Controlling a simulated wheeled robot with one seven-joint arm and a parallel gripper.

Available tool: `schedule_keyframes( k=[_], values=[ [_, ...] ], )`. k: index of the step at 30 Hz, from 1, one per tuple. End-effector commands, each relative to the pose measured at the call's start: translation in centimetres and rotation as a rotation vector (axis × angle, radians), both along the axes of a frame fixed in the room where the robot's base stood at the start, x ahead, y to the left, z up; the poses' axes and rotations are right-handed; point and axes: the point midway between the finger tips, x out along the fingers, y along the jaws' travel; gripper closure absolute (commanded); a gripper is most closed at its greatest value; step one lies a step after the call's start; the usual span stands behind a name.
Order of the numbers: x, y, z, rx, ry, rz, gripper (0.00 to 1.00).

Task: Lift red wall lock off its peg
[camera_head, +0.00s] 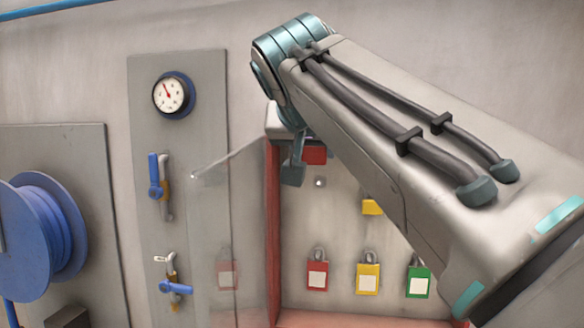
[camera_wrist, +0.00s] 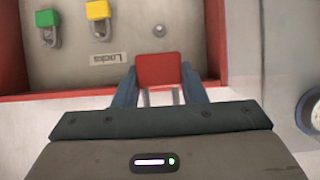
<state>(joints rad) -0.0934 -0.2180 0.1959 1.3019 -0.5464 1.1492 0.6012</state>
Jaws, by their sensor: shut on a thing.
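My gripper (camera_wrist: 158,97) is shut on a red lock (camera_wrist: 158,70), whose body sticks out beyond the fingers. Its shackle shows partly between the fingers, on the side toward my wrist. The wrist view is upside down compared with the head view. In the head view the red lock (camera_head: 315,155) is at the top of the lock board, partly covered by my arm and gripper (camera_head: 294,172). A bare round peg (camera_head: 319,182) shows just below the lock. It also shows in the wrist view (camera_wrist: 159,30), apart from the lock.
On the board hang another red lock (camera_head: 317,275), yellow locks (camera_head: 368,280) (camera_head: 371,206) and a green lock (camera_head: 419,281). A red frame (camera_head: 273,230) borders the board. Left are a panel with a gauge (camera_head: 173,95), blue-handled valves (camera_head: 155,178) and a blue reel (camera_head: 40,235).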

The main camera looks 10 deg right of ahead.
Motion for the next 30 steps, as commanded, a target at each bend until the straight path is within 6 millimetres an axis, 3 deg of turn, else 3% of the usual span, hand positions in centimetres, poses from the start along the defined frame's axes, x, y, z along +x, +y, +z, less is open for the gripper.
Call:
schedule_keyframes(
  k=[10,30],
  values=[
    [0.0,0.0,2.7,0.0,-0.001,0.0,0.85],
    [0.0,0.0,4.1,-0.001,-0.001,0.0,0.85]
  ],
)
